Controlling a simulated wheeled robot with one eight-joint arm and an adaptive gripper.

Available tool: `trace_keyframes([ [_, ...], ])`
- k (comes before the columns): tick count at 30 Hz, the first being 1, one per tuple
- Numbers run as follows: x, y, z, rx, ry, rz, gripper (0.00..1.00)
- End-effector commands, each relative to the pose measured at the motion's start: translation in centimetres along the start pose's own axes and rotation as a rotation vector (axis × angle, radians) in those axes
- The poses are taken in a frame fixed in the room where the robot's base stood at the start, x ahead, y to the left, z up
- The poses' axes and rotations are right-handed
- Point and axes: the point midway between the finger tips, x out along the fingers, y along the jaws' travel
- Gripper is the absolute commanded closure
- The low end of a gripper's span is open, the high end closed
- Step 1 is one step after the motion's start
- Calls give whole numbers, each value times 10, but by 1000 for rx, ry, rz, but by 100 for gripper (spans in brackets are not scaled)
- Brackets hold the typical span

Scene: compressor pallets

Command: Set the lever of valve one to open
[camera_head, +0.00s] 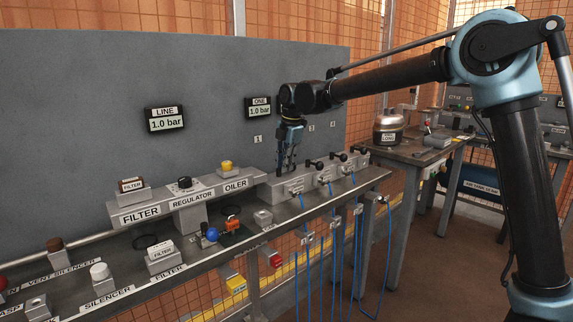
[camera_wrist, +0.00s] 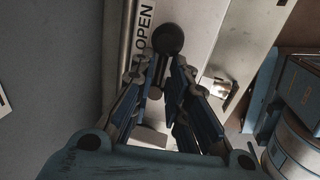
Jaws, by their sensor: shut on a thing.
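The grey valve block (camera_head: 300,181) sits at the right end of the bench, with several black-knobbed levers in a row. My gripper (camera_head: 286,172) points down at the block's left end, by the first valve. In the wrist view my gripper (camera_wrist: 163,68) has its fingertips close around the stem of the valve one lever (camera_wrist: 168,40), whose round black knob shows just beyond them. The word OPEN (camera_wrist: 144,27) is printed beside the knob. In the head view my fingers hide this lever. The display marked ONE (camera_head: 259,107) reads 1.0 bar.
The other levers (camera_head: 315,165) stand close to the right of my gripper. Blue hoses (camera_head: 330,250) hang from the block's front. The grey panel (camera_head: 90,100) rises behind, with the LINE display (camera_head: 166,119) reading 1.0 bar. The oiler (camera_head: 227,170) is to the left.

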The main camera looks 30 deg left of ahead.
Motion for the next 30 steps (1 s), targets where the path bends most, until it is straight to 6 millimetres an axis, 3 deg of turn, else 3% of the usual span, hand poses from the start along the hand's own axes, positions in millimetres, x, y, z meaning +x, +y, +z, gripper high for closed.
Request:
trace_keyframes([
  [1, -1, 1, 9, 7, -12, 3, 82],
  [3, -1, 1, 8, 6, -12, 3, 71],
  [16, -7, 1, 2, 1, -6, 1, 71],
  [20, -24, 1, 3, 1, -6, 1, 71],
  [30, -88, 1, 5, 3, -6, 2, 71],
])
